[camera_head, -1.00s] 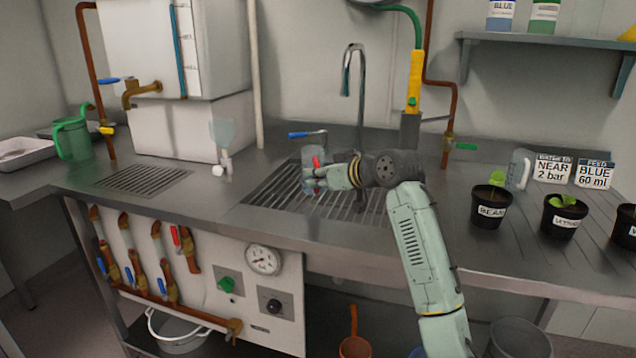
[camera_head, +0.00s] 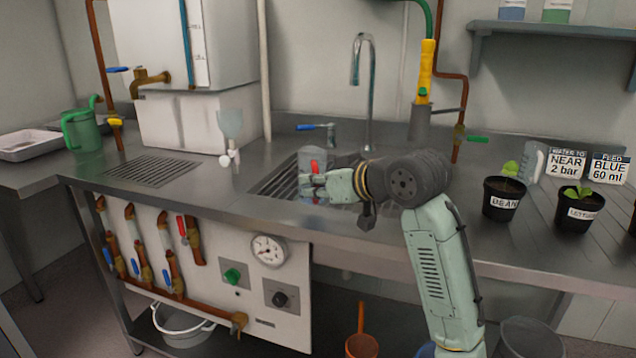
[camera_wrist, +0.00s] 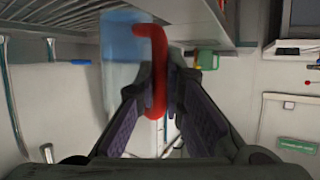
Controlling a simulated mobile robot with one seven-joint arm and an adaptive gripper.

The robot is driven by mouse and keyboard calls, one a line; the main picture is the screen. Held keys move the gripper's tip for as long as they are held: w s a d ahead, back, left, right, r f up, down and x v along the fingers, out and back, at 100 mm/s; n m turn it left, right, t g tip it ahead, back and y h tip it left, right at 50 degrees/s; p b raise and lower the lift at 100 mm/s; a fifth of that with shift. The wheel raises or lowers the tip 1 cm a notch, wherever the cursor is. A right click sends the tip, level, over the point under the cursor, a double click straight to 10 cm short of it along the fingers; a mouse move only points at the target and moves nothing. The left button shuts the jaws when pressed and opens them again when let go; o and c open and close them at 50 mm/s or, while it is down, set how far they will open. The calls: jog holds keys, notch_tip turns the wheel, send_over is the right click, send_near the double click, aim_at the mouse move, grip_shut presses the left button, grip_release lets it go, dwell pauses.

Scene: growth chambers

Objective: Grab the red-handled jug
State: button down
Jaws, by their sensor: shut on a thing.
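The red-handled jug (camera_head: 312,157) is clear with a bluish tint and stands out over the sink grate in the head view. Its red handle (camera_wrist: 155,75) runs between the fingers in the wrist view, with the pale blue jug body (camera_wrist: 120,60) behind it. My gripper (camera_head: 314,180) is shut on the handle, seen in the wrist view with a finger on each side (camera_wrist: 160,95).
The tap (camera_head: 366,85) rises behind the jug, with a blue-lever valve (camera_head: 318,128) close by. A clear funnel-like vessel (camera_head: 230,128) stands to the left. Potted plants (camera_head: 503,200) and another clear jug (camera_head: 533,161) stand to the right.

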jog(key=shift+s+a+r, duration=0.1)
jog(key=shift+s+a, duration=0.05)
jog(key=shift+s, duration=0.8)
jog(key=shift+s, duration=0.1)
